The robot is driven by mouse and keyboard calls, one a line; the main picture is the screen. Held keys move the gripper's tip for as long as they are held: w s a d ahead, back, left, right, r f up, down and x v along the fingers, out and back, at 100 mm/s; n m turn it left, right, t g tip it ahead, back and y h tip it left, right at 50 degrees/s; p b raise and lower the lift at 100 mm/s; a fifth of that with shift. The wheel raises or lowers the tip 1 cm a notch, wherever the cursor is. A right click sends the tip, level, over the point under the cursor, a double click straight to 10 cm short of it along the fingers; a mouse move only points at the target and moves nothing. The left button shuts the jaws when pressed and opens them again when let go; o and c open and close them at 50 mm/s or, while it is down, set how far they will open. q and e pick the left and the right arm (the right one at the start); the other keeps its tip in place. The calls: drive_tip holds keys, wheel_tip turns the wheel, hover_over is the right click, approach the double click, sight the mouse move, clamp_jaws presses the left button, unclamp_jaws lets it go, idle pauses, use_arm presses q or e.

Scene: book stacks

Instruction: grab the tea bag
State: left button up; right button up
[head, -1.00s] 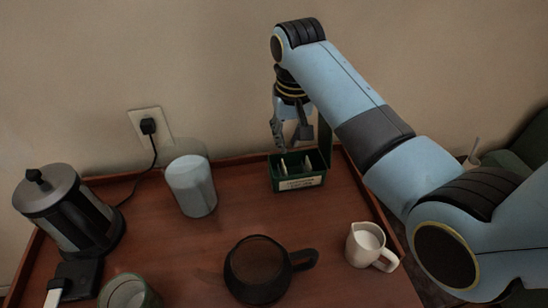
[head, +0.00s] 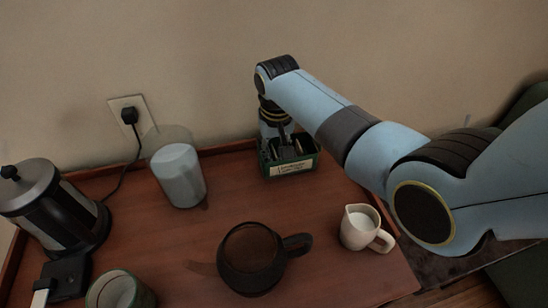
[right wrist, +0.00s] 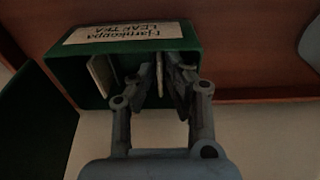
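The tea box (head: 291,168) is a small green open box with a pale label, at the back of the wooden tray; it also shows in the right wrist view (right wrist: 190,33). A thin pale tea bag (right wrist: 160,72) stands upright in it, and another pale tea bag (right wrist: 102,76) stands farther left in that view. My right gripper (head: 277,140) points down into the box. In the right wrist view its fingers (right wrist: 161,75) are apart, one on each side of the first bag, with a narrow gap visible. My left gripper is not in view.
A pale canister (head: 179,176) stands left of the box. A cord runs to the wall outlet (head: 129,115).

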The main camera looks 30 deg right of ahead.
clamp_jaws()
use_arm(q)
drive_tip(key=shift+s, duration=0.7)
use_arm(e)
drive_tip(key=shift+r, duration=0.1)
